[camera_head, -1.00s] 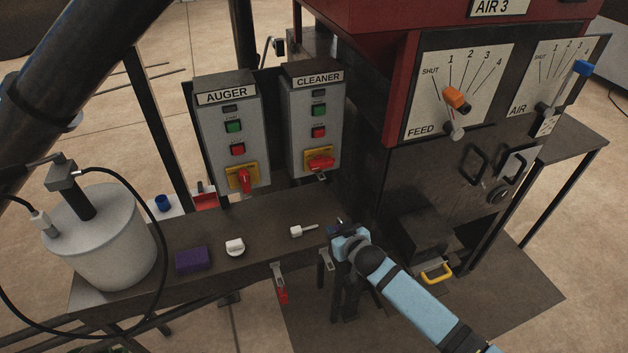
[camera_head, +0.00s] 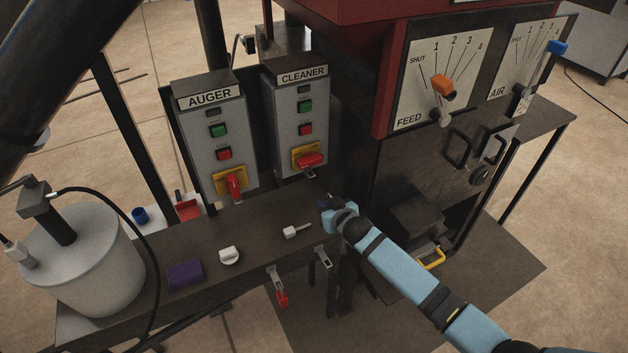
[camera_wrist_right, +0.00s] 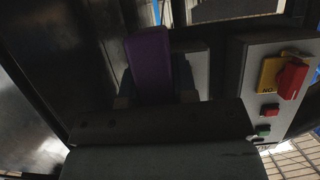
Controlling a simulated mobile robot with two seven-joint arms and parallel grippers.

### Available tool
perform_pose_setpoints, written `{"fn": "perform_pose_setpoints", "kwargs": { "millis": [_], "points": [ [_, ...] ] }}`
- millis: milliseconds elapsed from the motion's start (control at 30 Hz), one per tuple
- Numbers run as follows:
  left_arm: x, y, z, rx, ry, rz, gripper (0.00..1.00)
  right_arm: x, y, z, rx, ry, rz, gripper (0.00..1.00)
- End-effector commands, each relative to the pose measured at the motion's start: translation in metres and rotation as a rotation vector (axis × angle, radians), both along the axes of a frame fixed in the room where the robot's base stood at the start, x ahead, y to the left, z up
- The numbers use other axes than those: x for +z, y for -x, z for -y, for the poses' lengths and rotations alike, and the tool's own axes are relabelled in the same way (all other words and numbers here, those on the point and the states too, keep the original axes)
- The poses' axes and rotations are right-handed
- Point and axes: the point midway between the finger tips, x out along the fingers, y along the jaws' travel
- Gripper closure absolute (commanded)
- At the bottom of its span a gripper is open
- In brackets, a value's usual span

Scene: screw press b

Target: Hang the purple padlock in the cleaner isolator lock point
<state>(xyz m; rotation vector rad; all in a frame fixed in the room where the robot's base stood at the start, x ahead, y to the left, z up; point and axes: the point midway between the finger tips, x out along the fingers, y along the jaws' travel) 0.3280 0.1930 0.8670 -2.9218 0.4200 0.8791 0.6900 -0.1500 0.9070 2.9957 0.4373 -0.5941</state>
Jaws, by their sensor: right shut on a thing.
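The cleaner isolator (camera_head: 311,161) has a red handle on a yellow plate, low on the grey CLEANER box (camera_head: 301,97). A small metal tab, seemingly the lock point, shows just under it. My right gripper (camera_head: 330,206) is below and a little right of the isolator, over the bench's right end. In the wrist view it is shut on the purple padlock (camera_wrist_right: 148,65); the jaws and the shackle are hard to make out there. An isolator (camera_wrist_right: 285,77) appears upside down at the right of that view, apart from the padlock. My left gripper is out of view.
On the bench (camera_head: 255,235) are a purple block (camera_head: 185,274), a white knob-like piece (camera_head: 229,256) and a white tagged piece (camera_head: 296,232). The AUGER box (camera_head: 214,140) stands left of CLEANER. A dark machine body (camera_head: 400,165) lies close right of my gripper.

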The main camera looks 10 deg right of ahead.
Motion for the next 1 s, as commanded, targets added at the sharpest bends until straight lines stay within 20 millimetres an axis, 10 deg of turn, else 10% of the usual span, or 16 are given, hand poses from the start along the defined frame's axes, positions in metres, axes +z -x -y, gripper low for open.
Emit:
{"fn": "perform_pose_setpoints", "kwargs": {
  "millis": [1000],
  "points": [
    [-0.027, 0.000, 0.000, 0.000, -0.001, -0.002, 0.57, 0.000, -0.054, -0.017, 0.001, -0.001, 0.001, 1.00]
  ]
}}
